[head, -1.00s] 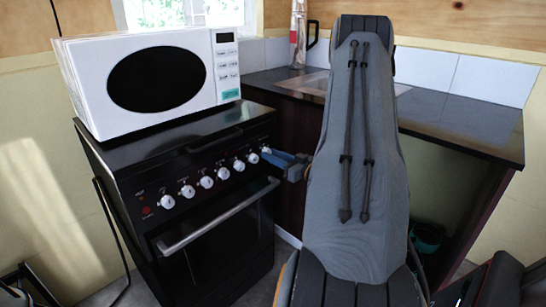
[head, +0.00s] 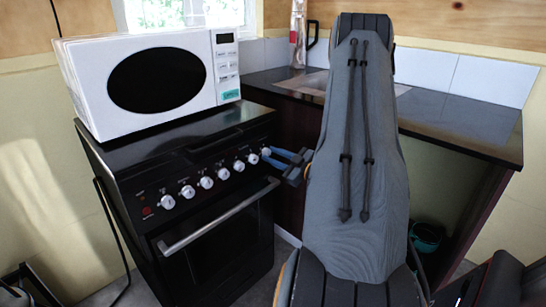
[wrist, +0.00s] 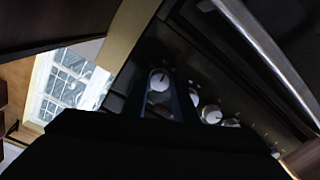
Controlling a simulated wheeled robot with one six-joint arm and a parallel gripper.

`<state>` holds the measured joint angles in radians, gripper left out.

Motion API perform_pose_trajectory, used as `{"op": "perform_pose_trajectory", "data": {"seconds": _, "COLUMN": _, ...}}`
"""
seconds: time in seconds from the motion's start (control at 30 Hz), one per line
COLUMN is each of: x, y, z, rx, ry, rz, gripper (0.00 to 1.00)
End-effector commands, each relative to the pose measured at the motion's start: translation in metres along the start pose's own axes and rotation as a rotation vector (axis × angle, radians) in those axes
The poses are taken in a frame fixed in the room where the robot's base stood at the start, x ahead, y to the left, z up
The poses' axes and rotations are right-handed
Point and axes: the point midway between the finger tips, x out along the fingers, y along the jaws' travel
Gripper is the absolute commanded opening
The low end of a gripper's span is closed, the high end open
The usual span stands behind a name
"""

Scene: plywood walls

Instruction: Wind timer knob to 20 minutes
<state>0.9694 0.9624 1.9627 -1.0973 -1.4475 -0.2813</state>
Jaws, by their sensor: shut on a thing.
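The black stove (head: 215,245) has a row of several white knobs on its sloped front panel. My gripper (head: 272,156), with blue fingers, reaches in from the right and is shut on the rightmost knob (head: 266,151). In the wrist view that knob (wrist: 160,80) shows between the fingers (wrist: 170,103), with a dark pointer mark on its face. The other knobs (wrist: 211,114) show to the right in the wrist view. Markings around the held knob are too small to read, so its setting cannot be told.
A white microwave (head: 229,72) stands on the stove. The oven door handle (head: 220,217) sticks out below the knobs. A dark worktop (head: 450,117) lies behind my arm at the right, with an open space under it. A window (head: 185,12) is at the back.

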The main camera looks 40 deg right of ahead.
Motion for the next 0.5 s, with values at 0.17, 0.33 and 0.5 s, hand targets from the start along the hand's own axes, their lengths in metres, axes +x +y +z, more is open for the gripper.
{"op": "perform_pose_trajectory", "data": {"seconds": 0.17, "x": 0.0002, "y": 0.0, "z": -0.0008, "rx": -0.052, "ry": -0.001, "rz": 0.0, "gripper": 0.03}}
{"op": "perform_pose_trajectory", "data": {"seconds": 0.33, "x": 0.0002, "y": 0.0, "z": -0.0008, "rx": -0.072, "ry": -0.002, "rz": 0.0, "gripper": 0.03}}
{"op": "perform_pose_trajectory", "data": {"seconds": 0.5, "x": 0.0003, "y": 0.0, "z": -0.0008, "rx": -0.074, "ry": -0.002, "rz": 0.0, "gripper": 0.03}}
